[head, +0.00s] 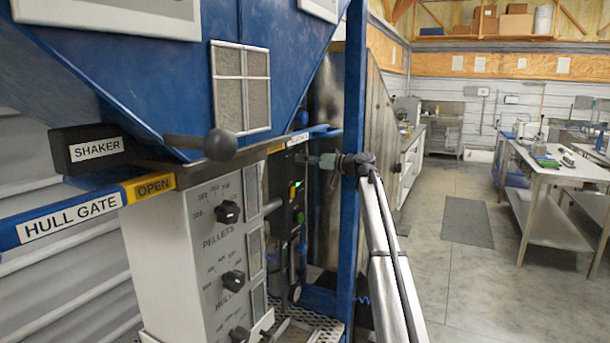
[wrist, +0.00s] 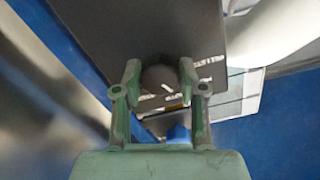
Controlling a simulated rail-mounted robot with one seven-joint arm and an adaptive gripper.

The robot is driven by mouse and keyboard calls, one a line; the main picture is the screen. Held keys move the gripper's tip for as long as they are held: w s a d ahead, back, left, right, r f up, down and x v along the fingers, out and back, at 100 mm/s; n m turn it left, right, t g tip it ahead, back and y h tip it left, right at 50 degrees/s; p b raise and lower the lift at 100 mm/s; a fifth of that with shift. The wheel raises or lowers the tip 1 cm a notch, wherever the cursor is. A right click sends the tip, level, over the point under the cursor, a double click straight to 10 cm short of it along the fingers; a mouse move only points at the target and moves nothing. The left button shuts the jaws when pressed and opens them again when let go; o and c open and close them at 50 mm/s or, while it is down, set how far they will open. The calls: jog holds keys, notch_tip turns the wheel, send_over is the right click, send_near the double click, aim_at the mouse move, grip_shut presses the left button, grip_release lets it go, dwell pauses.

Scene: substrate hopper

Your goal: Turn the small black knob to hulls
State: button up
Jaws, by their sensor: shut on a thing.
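The small black knob (wrist: 158,77) sits on a dark panel (wrist: 110,28) in the wrist view, between the two green fingers of my gripper (wrist: 158,72). The fingers are shut on its sides. The knob itself cannot be made out in that view.
A white box (head: 163,250) with larger black knobs (head: 228,211) marked PELLETS and HULLS stands at the front left. A blue upright post (head: 353,110) is close to my wrist.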

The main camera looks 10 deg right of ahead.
jog(key=shift+f+n+b, duration=0.1)
jog(key=shift+n+b, duration=0.9)
jog(key=shift+b, duration=0.6)
jog(key=shift+n+b, duration=0.3)
jog(key=o, duration=1.1)
jog(key=shift+a, duration=0.1)
jog(key=shift+o, duration=0.2)
jog(key=v, duration=1.2)
